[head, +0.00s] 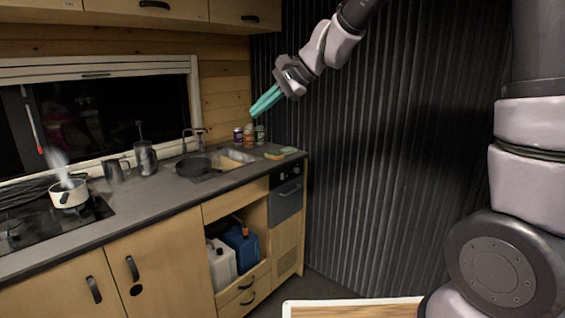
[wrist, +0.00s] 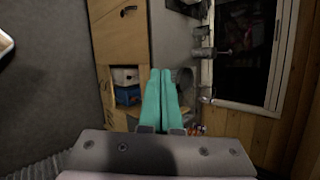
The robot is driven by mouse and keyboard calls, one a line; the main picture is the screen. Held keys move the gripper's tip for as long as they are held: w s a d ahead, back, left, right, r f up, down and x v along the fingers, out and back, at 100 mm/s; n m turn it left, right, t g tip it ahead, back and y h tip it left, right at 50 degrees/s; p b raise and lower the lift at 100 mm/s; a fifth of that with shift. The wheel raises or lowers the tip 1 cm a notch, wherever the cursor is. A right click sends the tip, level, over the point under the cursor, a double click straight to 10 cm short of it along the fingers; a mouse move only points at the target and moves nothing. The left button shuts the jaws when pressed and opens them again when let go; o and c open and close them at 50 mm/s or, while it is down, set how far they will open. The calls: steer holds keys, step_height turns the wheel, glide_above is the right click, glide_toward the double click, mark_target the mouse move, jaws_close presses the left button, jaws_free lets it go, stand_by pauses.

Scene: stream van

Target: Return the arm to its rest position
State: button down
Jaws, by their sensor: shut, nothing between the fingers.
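My gripper (head: 266,101) has teal fingers and hangs in the air in the upper middle of the head view, in front of the dark ribbed wall. Its fingers point down and to the left, above the right end of the counter. In the wrist view the two teal fingers (wrist: 160,98) lie side by side, shut with nothing between them. My arm reaches in from the top right of the head view.
Jugs (head: 243,245) stand in an open cupboard below. The ribbed wall (head: 400,150) bounds the right side.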

steer(key=s+d+r+n+t+h, duration=0.1)
steer(key=s+d, duration=0.4)
steer(key=d, duration=0.5)
steer(key=s+d+r+n+t+h, duration=0.1)
steer(key=s+d+h, duration=0.3)
steer(key=d, duration=0.6)
steer(key=s+d+r+n+t+h, duration=0.1)
steer(key=s+d+n+t+h, duration=0.1)
steer(key=s+d, duration=0.6)
steer(key=shift+s+d+r+h, duration=0.15)
steer(key=shift+d+r+h, duration=0.15)
steer(key=shift+d, duration=0.85)
